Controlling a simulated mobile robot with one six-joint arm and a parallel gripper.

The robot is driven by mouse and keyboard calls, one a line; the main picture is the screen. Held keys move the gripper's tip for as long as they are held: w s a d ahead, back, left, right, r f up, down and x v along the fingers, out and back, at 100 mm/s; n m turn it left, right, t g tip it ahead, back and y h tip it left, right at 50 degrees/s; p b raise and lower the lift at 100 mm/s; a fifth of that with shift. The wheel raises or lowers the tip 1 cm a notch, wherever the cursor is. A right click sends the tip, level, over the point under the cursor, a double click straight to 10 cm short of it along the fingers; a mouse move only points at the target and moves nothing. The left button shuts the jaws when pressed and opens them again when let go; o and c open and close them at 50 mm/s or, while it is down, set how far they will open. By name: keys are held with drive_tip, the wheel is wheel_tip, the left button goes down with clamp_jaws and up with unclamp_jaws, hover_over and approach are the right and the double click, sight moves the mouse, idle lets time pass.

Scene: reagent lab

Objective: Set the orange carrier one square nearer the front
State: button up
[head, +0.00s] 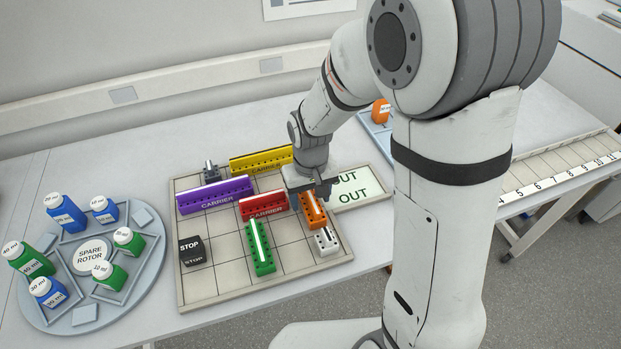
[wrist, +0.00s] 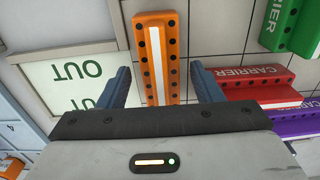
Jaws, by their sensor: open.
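The orange carrier (head: 313,210) lies lengthwise on the right side of the gridded board, left of the OUT plate. In the wrist view, the orange carrier (wrist: 155,55) shows its white top stripe and dark holes. My gripper (head: 322,190) is over the rear end of the carrier in the head view, hiding part of it. In the wrist view my gripper (wrist: 161,85) is open, one finger on each side of the carrier with gaps. The fingertips' height against the carrier is hard to tell.
A small white carrier (head: 326,241) stands just in front of the orange one. The red carrier (head: 264,206) is to its left, the green (head: 260,249) front left. Purple (head: 215,196) and yellow (head: 261,160) carriers and a black STOP block (head: 192,250) share the board (head: 222,278).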

sight(311, 196)
wheel_tip(311, 196, up, 11)
drive_tip(key=s+d+r+m+t, duration=0.1)
drive_tip(key=s+d+r, duration=0.1)
drive_tip(key=s+d, duration=0.4)
drive_tip(key=s+d+r+m+t, duration=0.2)
drive_tip(key=s+d, duration=0.4)
drive_tip(key=shift+s+d+r, duration=0.25)
drive_tip(key=shift+s+r, duration=0.1)
